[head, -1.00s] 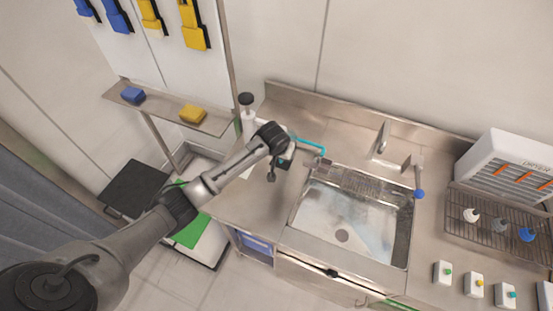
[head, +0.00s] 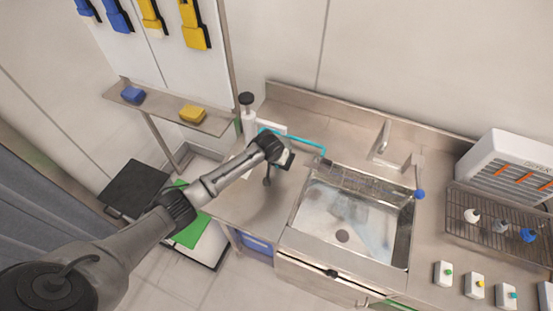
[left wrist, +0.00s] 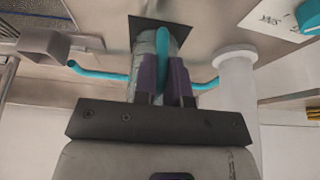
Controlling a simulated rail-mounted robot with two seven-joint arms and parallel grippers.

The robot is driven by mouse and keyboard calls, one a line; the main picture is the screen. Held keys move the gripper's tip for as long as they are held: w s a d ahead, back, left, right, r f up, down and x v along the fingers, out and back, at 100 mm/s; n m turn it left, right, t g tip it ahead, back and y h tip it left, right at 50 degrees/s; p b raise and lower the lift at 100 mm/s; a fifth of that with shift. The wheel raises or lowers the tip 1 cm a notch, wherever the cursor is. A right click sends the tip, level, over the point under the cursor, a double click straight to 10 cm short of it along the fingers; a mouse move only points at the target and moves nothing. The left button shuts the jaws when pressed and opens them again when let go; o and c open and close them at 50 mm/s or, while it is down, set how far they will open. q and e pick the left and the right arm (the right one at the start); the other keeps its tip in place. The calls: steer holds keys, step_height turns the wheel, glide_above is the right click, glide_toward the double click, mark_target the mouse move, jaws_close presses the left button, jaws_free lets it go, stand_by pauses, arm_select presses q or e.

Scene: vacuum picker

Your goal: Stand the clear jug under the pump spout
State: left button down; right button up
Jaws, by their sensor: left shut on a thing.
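My left gripper (left wrist: 165,85) is shut on the teal handle (left wrist: 160,55) of the clear jug (left wrist: 178,42). The jug shows behind the fingers in the left wrist view, with its far end against or close to a black square pad (left wrist: 148,24); I cannot tell whether they touch. A white cylindrical bottle (left wrist: 237,80) stands right beside the jug there. In the head view, the bottle with a black pump top (head: 247,99) is at the counter's back left, left of my gripper (head: 290,158). My wrist hides the jug there, and the spout's position over it is unclear.
A teal tube (head: 300,139) runs behind my wrist towards the sink (head: 345,215). A blue-knobbed lever (head: 419,194), a rack (head: 490,225) and several button boxes (head: 443,273) lie to the right. Bare counter (head: 245,205) lies in front of my gripper.

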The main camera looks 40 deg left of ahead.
arm_select(q)
steer(key=shift+f, duration=0.1)
steer(key=c, duration=1.2)
jaws_free()
steer(key=shift+o, duration=0.2)
steer(key=p+v, duration=0.1)
steer(key=v, duration=1.1)
steer(key=s+d+f+m+h, duration=0.1)
steer(key=s+d+f+m, duration=0.1)
steer(key=s+d+f, duration=0.4)
steer(key=s+d+f+m, duration=0.2)
steer(key=s+d, duration=0.2)
steer(key=s, duration=0.5)
steer(key=s+d+r, duration=0.1)
steer(key=s+d, duration=0.1)
steer(key=s, duration=0.7)
steer(key=s+d+r+m, duration=0.1)
steer(key=s+d, duration=0.1)
steer(key=s, duration=0.8)
steer(key=shift+d+g, duration=0.2)
steer(key=shift+g, duration=0.1)
